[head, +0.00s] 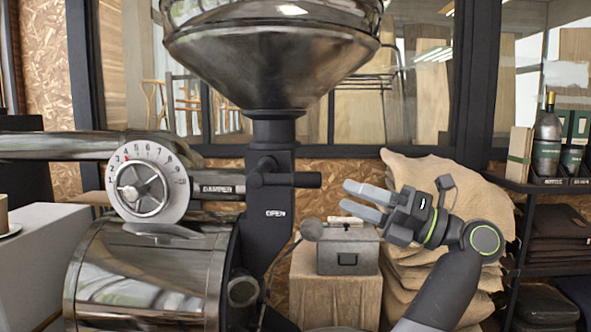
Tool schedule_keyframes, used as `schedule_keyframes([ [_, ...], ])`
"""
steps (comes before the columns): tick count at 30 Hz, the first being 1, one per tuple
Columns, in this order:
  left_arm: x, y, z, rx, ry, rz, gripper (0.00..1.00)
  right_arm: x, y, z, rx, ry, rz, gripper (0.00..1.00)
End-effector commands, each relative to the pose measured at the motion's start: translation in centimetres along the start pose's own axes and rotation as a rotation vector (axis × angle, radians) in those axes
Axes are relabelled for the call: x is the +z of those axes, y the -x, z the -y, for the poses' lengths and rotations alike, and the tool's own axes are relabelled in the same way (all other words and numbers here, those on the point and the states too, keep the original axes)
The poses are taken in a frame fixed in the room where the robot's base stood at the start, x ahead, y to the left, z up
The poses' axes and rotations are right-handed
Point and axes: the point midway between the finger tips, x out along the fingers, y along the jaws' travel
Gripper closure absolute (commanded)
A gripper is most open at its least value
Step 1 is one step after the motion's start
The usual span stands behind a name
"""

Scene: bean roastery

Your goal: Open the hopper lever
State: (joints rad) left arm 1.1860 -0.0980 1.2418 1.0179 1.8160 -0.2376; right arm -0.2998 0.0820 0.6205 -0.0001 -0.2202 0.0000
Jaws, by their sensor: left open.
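The hopper (270,60) is a big shiny metal funnel at the top middle of the head view. Under it, on the dark neck, the black hopper lever (295,180) sticks out level to the right, above the word OPEN. My left gripper (347,197) is open and empty, its two grey fingers pointing left. In the picture its fingertips are just right of the lever's tip and slightly lower, with a gap between them. The depth between them is hard to tell. My right gripper is out of view.
A numbered damper dial (142,188) and a metal drum (150,275) are at the left. A grey metal box (348,250) stands on a covered stand below my gripper. Stacked sacks (440,180) are behind my arm. A shelf with a bottle (546,140) is at the right.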

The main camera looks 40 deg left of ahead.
Motion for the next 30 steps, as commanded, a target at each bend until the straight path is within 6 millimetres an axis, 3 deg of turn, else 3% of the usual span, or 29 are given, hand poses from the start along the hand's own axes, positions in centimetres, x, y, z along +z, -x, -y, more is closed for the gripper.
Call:
schedule_keyframes([
  [9,0.3,-7.0,-0.3,0.004,-0.001,-0.002,0.51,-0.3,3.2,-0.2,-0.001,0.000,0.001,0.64],
  [15,0.2,-10.1,-0.2,0.002,0.000,-0.001,0.51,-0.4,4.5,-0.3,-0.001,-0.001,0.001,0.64],
  [21,0.1,-11.4,0.0,0.001,0.000,0.001,0.51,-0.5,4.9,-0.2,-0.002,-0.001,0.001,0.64],
  [30,0.0,-11.4,0.0,0.000,0.000,0.001,0.54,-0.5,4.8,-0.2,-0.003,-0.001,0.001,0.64],
])
